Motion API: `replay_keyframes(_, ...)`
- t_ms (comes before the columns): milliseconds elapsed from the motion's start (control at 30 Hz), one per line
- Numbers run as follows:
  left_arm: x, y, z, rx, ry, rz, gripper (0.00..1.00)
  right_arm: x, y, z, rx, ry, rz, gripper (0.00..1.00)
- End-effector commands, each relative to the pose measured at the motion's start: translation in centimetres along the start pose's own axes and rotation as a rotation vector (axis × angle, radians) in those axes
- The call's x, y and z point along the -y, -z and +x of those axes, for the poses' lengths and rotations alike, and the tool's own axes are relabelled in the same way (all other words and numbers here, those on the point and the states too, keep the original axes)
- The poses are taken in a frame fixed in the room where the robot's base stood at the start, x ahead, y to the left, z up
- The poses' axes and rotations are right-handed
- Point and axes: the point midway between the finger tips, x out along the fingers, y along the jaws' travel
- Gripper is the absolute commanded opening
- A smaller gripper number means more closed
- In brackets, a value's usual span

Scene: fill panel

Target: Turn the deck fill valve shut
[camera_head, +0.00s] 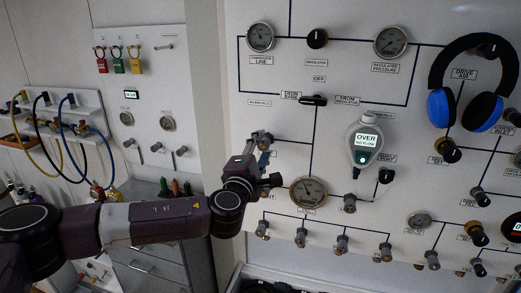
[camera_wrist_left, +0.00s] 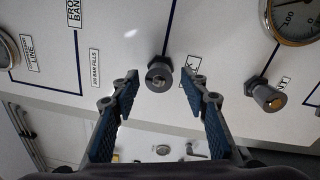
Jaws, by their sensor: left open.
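In the left wrist view a small grey metal valve knob (camera_wrist_left: 159,76) stands out from the white panel. A label (camera_wrist_left: 192,63) beside it is partly covered by a finger; only its end shows, so I cannot confirm it is the deck fill valve. My left gripper (camera_wrist_left: 159,90) is open, with one finger on each side of the knob and a gap on both sides. My right gripper is in neither view.
A second metal knob (camera_wrist_left: 267,97) is close by on the right in the wrist view. In the head view a meter reading OVER (camera_head: 366,143) and blue-cupped headphones (camera_head: 463,108) hang on the panel. A row of knobs (camera_head: 300,237) is below the gauge.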

Motion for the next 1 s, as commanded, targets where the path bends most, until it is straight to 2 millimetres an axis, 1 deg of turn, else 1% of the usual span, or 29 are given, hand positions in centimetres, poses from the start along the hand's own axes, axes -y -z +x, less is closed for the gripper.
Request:
replay_keyframes(133, -0.1, 0.0, -0.5, 0.000, -0.001, 0.000, 0.41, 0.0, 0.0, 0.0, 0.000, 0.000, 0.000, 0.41)
replay_keyframes(233, 0.0, 0.0, -1.5, 0.001, 0.000, -0.001, 0.41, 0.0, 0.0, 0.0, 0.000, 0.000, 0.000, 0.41)
replay_keyframes(367, 0.0, 0.0, -3.6, 0.001, 0.001, 0.000, 0.41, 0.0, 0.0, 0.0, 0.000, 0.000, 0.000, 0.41)
replay_keyframes(600, 0.1, 0.0, -7.9, 0.001, 0.002, -0.001, 0.41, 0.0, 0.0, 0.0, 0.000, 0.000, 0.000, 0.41)
replay_keyframes(700, 0.1, 0.1, -9.4, 0.000, 0.002, -0.001, 0.41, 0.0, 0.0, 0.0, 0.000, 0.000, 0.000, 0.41)
replay_keyframes(833, 0.1, 0.1, -10.9, 0.000, 0.001, -0.001, 0.41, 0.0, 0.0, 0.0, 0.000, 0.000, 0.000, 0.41)
replay_keyframes(1000, 0.0, 0.1, -11.9, 0.000, 0.000, 0.000, 0.41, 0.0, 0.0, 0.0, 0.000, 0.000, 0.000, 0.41)
